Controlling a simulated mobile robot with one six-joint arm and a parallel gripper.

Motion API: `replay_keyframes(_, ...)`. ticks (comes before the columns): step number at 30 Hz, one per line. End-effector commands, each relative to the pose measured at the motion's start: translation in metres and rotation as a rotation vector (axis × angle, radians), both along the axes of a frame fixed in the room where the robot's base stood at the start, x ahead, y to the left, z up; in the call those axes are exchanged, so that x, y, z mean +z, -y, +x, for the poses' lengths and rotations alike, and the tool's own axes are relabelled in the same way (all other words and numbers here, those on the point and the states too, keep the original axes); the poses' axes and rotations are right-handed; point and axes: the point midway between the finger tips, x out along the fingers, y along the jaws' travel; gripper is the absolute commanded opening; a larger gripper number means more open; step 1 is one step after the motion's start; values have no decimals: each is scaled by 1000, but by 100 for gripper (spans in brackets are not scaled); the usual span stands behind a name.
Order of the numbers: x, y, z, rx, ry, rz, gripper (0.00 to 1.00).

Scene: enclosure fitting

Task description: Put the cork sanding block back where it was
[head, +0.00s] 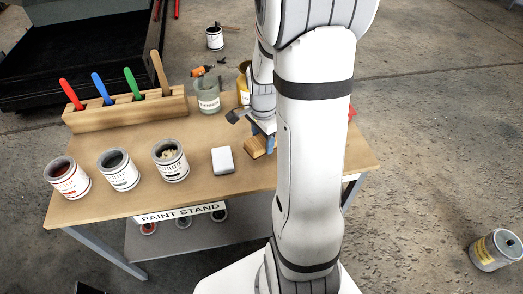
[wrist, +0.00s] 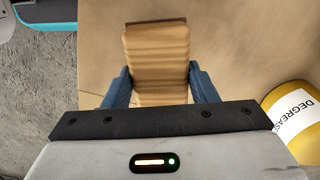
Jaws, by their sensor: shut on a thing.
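The cork sanding block (wrist: 157,62) is a tan, banded block with a dark strip along its far end. My gripper (wrist: 158,85) is shut on it, with one blue finger against each long side. In the head view the block (head: 256,147) shows just left of my arm, over the right half of the wooden table. My gripper (head: 262,128) is partly hidden behind my arm there. I cannot tell whether the block touches the tabletop.
On the table (head: 205,196) stand three open paint cans (head: 119,170), a white block (head: 223,161), a wooden rack (head: 125,110) with coloured handles and a grey-green pot (head: 208,97). A yellow degreaser container (wrist: 296,118) stands close right of my gripper. Tabletop beside the white block is clear.

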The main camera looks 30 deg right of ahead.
Motion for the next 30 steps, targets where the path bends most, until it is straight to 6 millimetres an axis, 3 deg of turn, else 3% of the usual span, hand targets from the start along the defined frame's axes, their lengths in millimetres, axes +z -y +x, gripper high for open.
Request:
replay_keyframes(11,-42,0,-1,-3,-2,2,24)
replay_keyframes(19,-43,0,0,-3,0,1,24)
replay_keyframes(20,-43,0,0,-4,0,1,54)
replay_keyframes(27,-43,0,0,-4,0,1,74)
replay_keyframes(30,-43,0,0,-4,0,1,74)
